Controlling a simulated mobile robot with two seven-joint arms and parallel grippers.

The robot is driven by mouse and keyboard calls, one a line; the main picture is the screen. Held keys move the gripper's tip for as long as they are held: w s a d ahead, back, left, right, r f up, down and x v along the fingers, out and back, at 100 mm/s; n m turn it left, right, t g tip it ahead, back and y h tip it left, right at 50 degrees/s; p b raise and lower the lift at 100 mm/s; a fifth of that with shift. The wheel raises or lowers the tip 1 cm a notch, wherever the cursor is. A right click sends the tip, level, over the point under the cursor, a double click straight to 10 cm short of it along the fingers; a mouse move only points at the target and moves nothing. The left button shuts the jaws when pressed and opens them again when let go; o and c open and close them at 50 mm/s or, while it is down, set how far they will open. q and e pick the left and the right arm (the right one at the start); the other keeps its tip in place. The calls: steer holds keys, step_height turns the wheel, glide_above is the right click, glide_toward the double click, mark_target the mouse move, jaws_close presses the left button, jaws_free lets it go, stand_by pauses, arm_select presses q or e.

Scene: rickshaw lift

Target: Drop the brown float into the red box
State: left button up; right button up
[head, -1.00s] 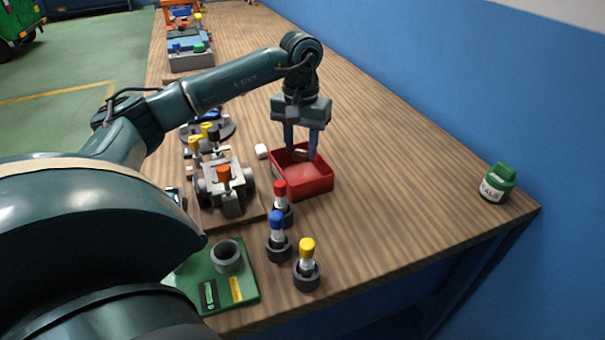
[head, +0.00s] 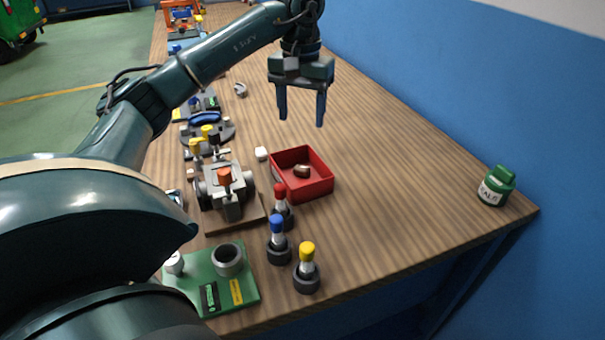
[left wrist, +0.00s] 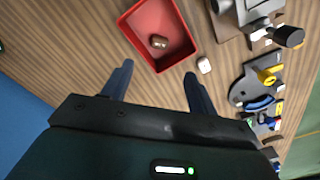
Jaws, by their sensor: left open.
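The red box (head: 318,189) stands on the wooden table, and it also shows in the left wrist view (left wrist: 178,57). The brown float (head: 301,170) lies on the floor of the box, near its middle; it also shows in the left wrist view (left wrist: 158,42). My left gripper (head: 301,118) is open and empty. It hangs above the table, behind and clear of the box in the head view. My right gripper is not in view.
A small white piece (head: 261,153) lies beside the box. A grey fixture (head: 228,186) stands to its left. Red, blue and yellow-capped bottles (head: 307,265) stand in front. A green jar (head: 496,186) is at the right edge.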

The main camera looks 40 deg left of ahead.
arm_select(q)
steer(key=shift+r+p, duration=0.7)
steer(key=shift+r, duration=1.55)
